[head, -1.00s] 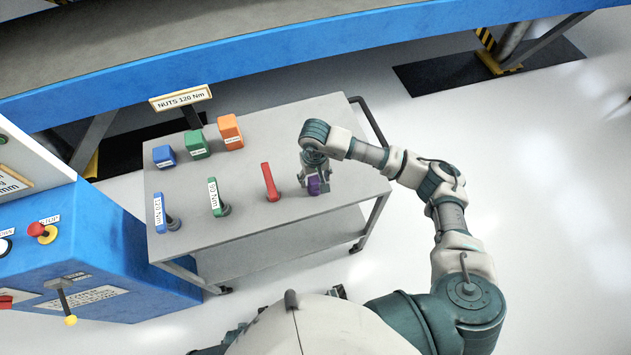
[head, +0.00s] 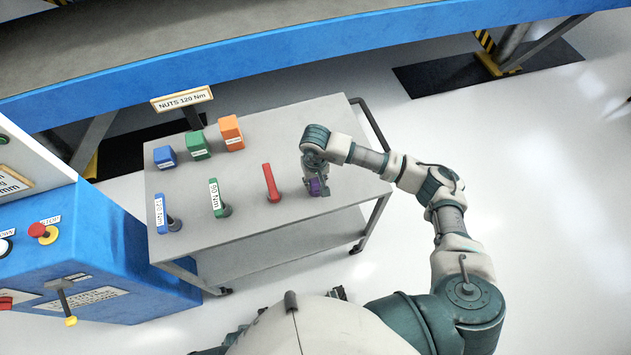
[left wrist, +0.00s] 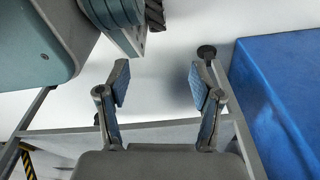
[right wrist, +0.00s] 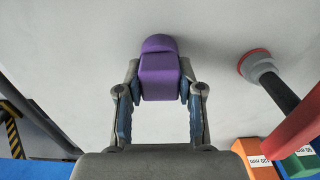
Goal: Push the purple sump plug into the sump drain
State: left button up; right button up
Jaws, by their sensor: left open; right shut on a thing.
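The purple sump plug (head: 315,187) is on the grey cart top near its right end. My right gripper (head: 317,184) is shut on it from above. In the right wrist view the purple plug (right wrist: 160,72) sits between both fingers, with its rounded end pointing away from the palm. My left gripper (left wrist: 160,85) is open and empty in the left wrist view, with the pale floor and a cart edge beyond it. The head view does not clearly show the left gripper. No sump drain can be made out in any view.
The grey cart top (head: 260,213) also carries a red-handled tool (head: 271,183), green (head: 215,196) and blue (head: 159,212) torque tools, and blue, green and orange boxes (head: 230,132). A blue control cabinet (head: 110,255) stands left. A blue lift beam (head: 300,52) crosses behind.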

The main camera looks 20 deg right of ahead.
aim_at(316, 182)
jog(key=shift+r, duration=0.35)
jog(key=r, duration=0.2)
jog(key=shift+s+a+r, duration=0.1)
jog(key=shift+s+r, duration=0.3)
pick_arm(q)
jog(key=shift+w+d+r+b, duration=0.1)
jog(key=shift+w+r+b, duration=0.7)
jog(key=shift+w+r, duration=0.45)
pick_arm(e)
jog(key=s+a+r, duration=0.1)
jog(key=s+a, duration=0.1)
jog(key=s, duration=0.5)
jog(key=s+a+r, duration=0.1)
jog(key=s+a, duration=0.1)
jog(key=s, duration=0.5)
jog(key=shift+s+r, duration=0.3)
jog(key=shift+a, duration=0.1)
